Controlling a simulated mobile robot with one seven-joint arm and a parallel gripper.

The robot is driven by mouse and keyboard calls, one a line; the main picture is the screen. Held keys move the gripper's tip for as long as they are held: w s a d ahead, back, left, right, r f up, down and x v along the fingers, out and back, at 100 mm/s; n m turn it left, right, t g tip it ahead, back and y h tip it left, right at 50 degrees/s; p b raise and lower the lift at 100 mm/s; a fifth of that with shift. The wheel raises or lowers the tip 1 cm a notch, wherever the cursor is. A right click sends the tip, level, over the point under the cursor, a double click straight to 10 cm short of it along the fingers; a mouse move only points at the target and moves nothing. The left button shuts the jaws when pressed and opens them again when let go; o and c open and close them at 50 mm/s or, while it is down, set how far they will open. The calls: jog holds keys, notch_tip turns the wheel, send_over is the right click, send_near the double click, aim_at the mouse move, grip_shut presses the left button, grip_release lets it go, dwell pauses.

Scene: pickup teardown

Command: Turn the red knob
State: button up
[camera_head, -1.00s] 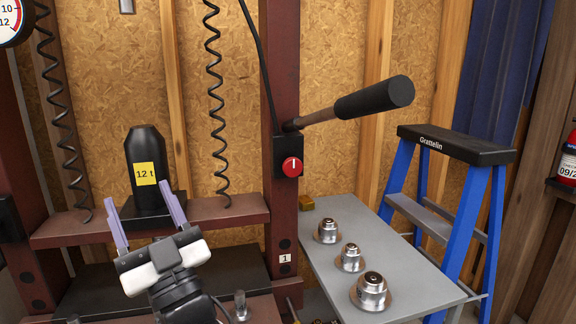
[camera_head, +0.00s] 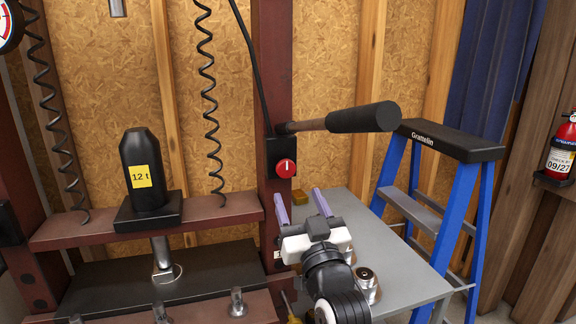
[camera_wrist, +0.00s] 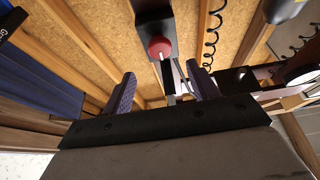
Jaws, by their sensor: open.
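The red knob (camera_head: 286,168) sits on a black box (camera_head: 271,155) fixed to the dark red press post, with a white mark upright on its face. In the wrist view the red knob (camera_wrist: 159,47) shows beyond the fingertips, near the middle top. My gripper (camera_head: 300,200) is open and empty, a little below and in front of the knob, over the grey table. The wrist view shows its two purple fingers (camera_wrist: 162,84) spread apart, with the knob lying ahead between their lines and not touched.
A lever with a black grip (camera_head: 364,118) sticks out to the right just above the knob. A black 12 t jack (camera_head: 147,180) stands on the press at left. The grey table (camera_head: 395,262) holds metal parts. A blue ladder (camera_head: 470,220) stands at right.

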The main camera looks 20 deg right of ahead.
aim_at(287, 170)
jog(key=p+x, duration=0.2)
jog(key=x, duration=0.6)
jog(key=shift+w+r, duration=0.1)
jog(key=shift+w, duration=0.1)
jog(key=c, duration=1)
